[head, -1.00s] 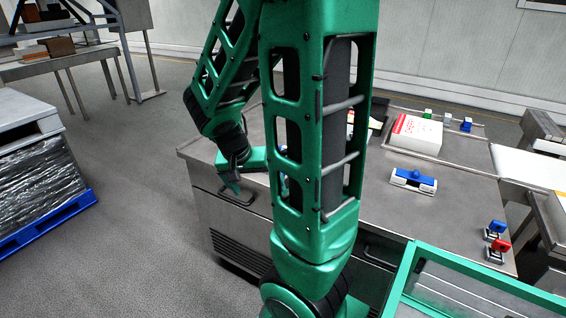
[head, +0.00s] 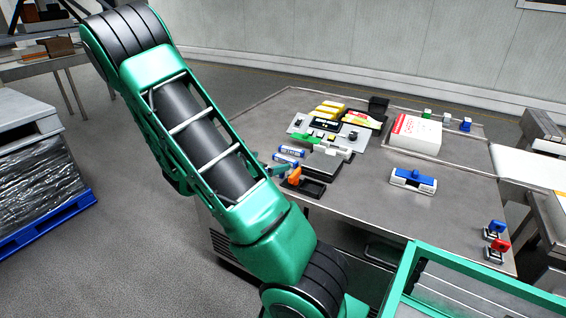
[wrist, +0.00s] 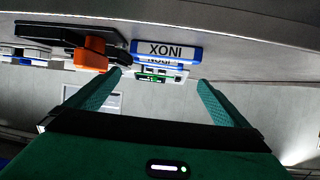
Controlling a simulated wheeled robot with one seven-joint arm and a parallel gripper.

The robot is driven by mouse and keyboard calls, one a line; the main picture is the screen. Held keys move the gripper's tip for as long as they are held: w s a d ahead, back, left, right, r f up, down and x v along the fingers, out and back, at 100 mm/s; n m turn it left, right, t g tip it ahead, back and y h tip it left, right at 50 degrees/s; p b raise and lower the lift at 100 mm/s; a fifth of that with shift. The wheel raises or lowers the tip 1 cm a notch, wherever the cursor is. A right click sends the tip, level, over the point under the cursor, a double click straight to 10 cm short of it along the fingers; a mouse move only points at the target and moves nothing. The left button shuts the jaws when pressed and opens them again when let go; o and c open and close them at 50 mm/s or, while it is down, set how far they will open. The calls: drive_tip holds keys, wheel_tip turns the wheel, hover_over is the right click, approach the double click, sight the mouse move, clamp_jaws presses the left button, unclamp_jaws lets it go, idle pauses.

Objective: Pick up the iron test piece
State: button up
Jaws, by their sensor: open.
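My gripper (wrist: 158,82) is open and empty, with its two green fingers apart in the wrist view. In the head view it (head: 272,166) is at the table's left edge, partly hidden by my arm. A blue-and-white bar lettered INOX (wrist: 166,50) lies ahead, apart from the fingers. Behind it are a second blue-edged bar (wrist: 160,62) and a white piece with a green label (wrist: 153,77). The head view shows two blue-and-white bars (head: 292,151) near my gripper. I cannot read an iron label on any piece.
An orange piece (wrist: 89,53) stands by a black tray (head: 312,188) beside the bars. Yellow packs (head: 329,107), a red-and-white box (head: 414,135) and a blue-and-white tool (head: 413,180) stand on the metal table (head: 375,215).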

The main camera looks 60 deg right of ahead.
sight(283, 160)
drive_tip(key=x, duration=0.9)
drive_tip(key=shift+s+d+f, duration=0.15)
drive_tip(key=shift+d+f, duration=0.1)
drive_tip(key=shift+f, duration=0.1)
drive_tip(key=c, duration=0.9)
drive_tip(key=shift+c, duration=0.2)
drive_tip(key=shift+r, duration=0.15)
drive_tip(key=shift+r, duration=0.6)
wheel_tip(283, 160, up, 2)
drive_tip(key=shift+r, duration=0.15)
drive_tip(key=w+a+r, duration=0.4)
drive_tip(key=a+r, duration=0.3)
drive_tip(key=a, duration=0.3)
drive_tip(key=shift+w+a, duration=0.35)
drive_tip(key=shift+a, duration=0.05)
drive_tip(key=shift+w+a+r, duration=0.1)
